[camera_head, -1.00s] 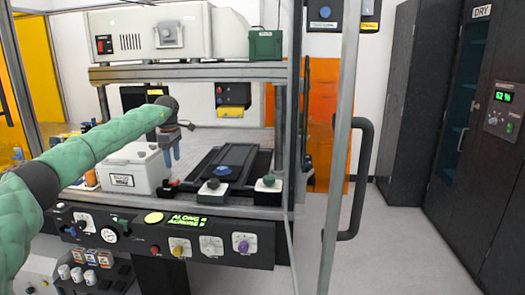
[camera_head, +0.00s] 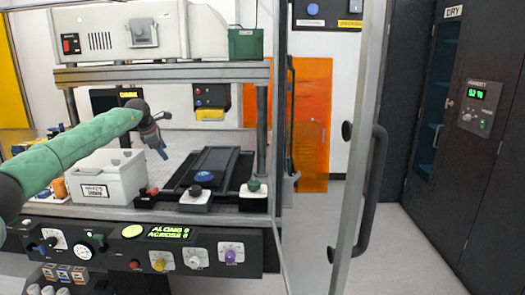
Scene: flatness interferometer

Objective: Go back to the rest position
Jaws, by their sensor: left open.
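My left arm comes in from the left in a green sleeve. Its left gripper (camera_head: 160,143) is open, with blue-tipped fingers, and hangs in the air above the bench between the white box and the dark slide stage. Nothing shows between its fingers. The white box (camera_head: 107,177) with a label stands left of the stage. My right gripper is not in view.
A control panel (camera_head: 150,243) with knobs and a green display runs along the bench front. A large cream instrument (camera_head: 140,32) sits on the shelf above. An open door with a dark handle (camera_head: 372,190) stands at right. Dark cabinets (camera_head: 480,150) stand further right, with clear floor between.

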